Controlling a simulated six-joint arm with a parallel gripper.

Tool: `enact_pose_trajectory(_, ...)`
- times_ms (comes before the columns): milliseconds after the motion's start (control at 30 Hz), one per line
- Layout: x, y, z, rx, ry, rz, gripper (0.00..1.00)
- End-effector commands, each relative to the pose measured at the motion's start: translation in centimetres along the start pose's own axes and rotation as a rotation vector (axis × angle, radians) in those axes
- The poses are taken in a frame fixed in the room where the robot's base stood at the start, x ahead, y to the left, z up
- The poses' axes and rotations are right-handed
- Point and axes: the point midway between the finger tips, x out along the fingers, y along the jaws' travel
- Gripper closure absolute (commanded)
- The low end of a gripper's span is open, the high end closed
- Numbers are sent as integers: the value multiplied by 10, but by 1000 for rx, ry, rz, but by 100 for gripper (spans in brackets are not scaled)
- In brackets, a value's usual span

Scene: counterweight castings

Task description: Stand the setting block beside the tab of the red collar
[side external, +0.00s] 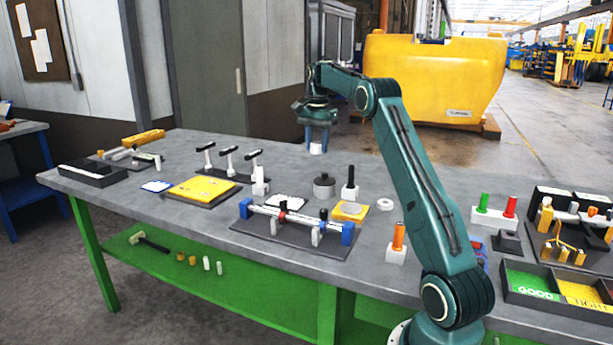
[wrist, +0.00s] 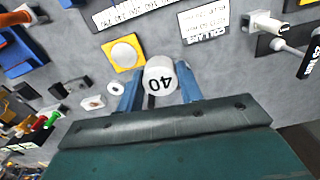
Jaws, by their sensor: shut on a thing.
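My gripper (side external: 317,138) is raised above the far part of the bench, shut on a white round-ended piece marked 40 (side external: 316,149). In the wrist view the piece (wrist: 160,75) sits between the two blue fingers, its number upside down; I take it as the setting block. The red collar (side external: 283,216) is on a pale horizontal shaft (side external: 262,210) between blue end supports on a dark base plate (side external: 245,228), nearer the camera. Its tab cannot be told clearly from the white pieces below the shaft. The collar cannot be made out in the wrist view.
A grey weight (side external: 324,187) and a black-handled post (side external: 350,185) stand between my gripper and the shaft fixture. The back bench strip is clear.

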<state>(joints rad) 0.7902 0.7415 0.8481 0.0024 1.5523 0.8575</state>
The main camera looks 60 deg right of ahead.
Motion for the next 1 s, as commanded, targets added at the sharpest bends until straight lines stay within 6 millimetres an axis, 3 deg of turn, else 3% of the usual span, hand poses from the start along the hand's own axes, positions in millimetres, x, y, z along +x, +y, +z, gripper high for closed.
enact_pose_trajectory(633,-3,0,0,0,2,-2,84)
enact_pose_trajectory(1000,-30,-1,-1,0,2,-3,84)
